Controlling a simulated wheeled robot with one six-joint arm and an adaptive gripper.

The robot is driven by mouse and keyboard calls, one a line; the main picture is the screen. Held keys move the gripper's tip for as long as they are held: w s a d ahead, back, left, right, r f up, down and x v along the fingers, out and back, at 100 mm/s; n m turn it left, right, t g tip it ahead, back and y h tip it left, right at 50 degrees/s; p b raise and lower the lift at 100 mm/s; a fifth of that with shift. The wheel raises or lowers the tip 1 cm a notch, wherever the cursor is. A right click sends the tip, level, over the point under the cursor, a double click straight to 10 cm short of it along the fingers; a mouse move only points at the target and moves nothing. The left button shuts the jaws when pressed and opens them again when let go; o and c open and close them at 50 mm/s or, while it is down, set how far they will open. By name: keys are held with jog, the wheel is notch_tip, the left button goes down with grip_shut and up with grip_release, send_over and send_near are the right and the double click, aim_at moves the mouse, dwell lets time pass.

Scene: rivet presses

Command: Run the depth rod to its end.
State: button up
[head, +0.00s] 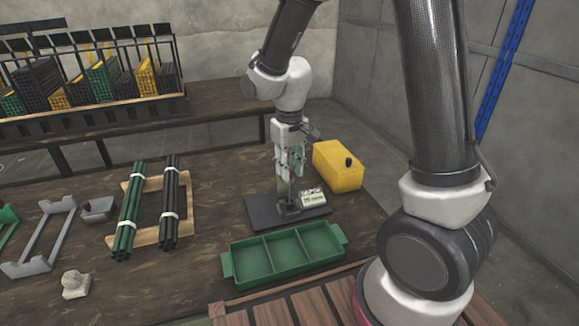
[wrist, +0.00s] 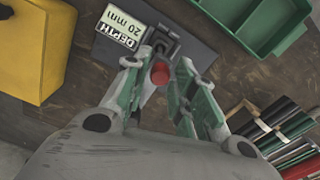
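The depth stand has a dark base plate (head: 262,212) and a sign (head: 312,198) reading DEPTH, with 20 mm on it. The sign (wrist: 124,33) is readable in the wrist view. A round red knob (wrist: 160,74) shows there beside the sign, seemingly the top of the depth rod. My gripper (head: 291,163) points down over the stand. In the wrist view my gripper (wrist: 160,68) has its green-padded fingers on either side of the red knob. Whether the pads touch it is unclear. The rod below the knob is hidden.
A yellow box (head: 338,170) with a black knob stands close to the right of the stand. A green three-compartment tray (head: 234,270) lies in front. Bundles of green rods (head: 129,215) and black rods (head: 169,205) lie on a wooden rack to the left.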

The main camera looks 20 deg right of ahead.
grip_shut()
jog(key=shift+r, duration=1.35)
jog(key=o, duration=0.5)
grip_release()
notch_tip(320, 180, up, 12)
jog(key=shift+f, duration=0.1)
